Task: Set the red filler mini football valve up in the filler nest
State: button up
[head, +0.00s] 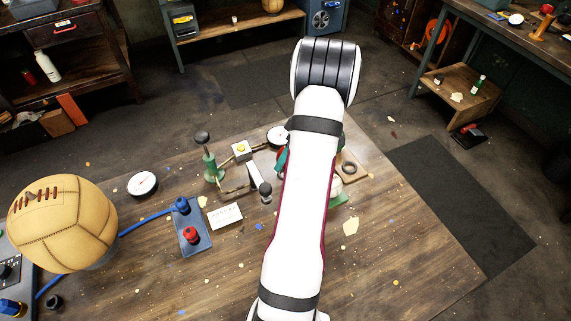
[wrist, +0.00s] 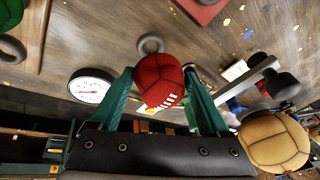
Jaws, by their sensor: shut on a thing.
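The red mini football (wrist: 160,78) is held between the two teal fingers of my gripper (wrist: 161,76) in the wrist view. White lacing shows on its side towards the palm; I cannot make out the valve. A grey ring (wrist: 150,43) lies just beyond the ball in that view; I cannot tell whether they touch or whether this ring is the filler nest. In the head view my white arm hides the ball and most of the gripper; one teal finger (head: 281,160) shows at its left edge.
A lever device (head: 240,175), a gauge (head: 278,135) and a card (head: 224,215) stand left of my arm. A wooden block with a dark ring (head: 350,168) lies right. A tan ball (head: 62,222) and blue plate (head: 190,245) are further left. The front right table is mostly clear.

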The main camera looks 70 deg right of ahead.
jog(key=shift+w+d+f, duration=0.1)
jog(key=shift+w+f, duration=0.25)
jog(key=shift+f, duration=1.9)
